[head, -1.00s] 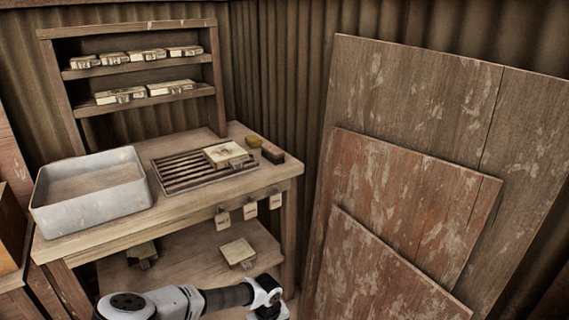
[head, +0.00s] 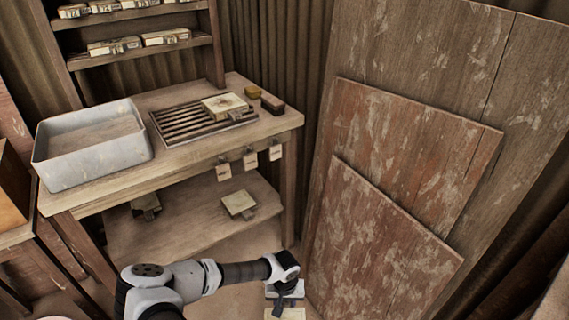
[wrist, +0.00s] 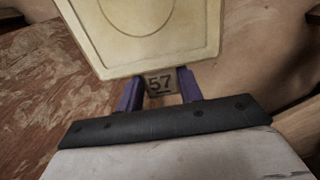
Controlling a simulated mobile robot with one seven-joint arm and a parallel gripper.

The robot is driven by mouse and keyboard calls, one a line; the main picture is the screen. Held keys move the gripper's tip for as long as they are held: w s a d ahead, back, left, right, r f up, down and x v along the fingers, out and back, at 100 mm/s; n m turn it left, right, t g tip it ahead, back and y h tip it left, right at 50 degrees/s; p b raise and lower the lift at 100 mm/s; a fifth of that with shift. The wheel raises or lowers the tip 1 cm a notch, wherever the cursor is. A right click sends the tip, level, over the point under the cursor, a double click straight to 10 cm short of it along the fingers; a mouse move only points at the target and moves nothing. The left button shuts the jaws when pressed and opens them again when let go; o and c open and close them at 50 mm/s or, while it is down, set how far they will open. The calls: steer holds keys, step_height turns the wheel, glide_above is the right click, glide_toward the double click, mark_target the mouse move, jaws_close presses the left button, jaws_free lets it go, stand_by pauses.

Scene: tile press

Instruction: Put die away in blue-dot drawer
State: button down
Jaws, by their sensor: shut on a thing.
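My gripper (head: 286,290) is low in front of the bench, near the leaning boards. In the wrist view its two purple fingers (wrist: 160,86) are shut on the dark tab of a die, with "57" on the tab. The die (wrist: 145,28) is a cream square plate with a raised rim and a faint round outline, and it extends out beyond the fingers. In the head view only a pale part of the die (head: 285,313) shows at the bottom edge. No drawer with a blue dot can be made out.
The bench (head: 110,185) holds a grey basin (head: 90,165), a slatted rack (head: 190,128) with a die (head: 224,105), and small blocks. More dies lie on the lower shelf (head: 180,225) and wall shelf (head: 140,50). Large boards (head: 380,230) lean at right. Tags hang from the bench front.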

steer(key=shift+w+r, duration=0.1)
steer(key=r, duration=0.3)
steer(key=w+r, duration=0.1)
steer(key=r, duration=0.1)
steer(key=shift+a+r, duration=0.1)
steer(key=shift+r, duration=0.2)
steer(key=shift+s, duration=0.45)
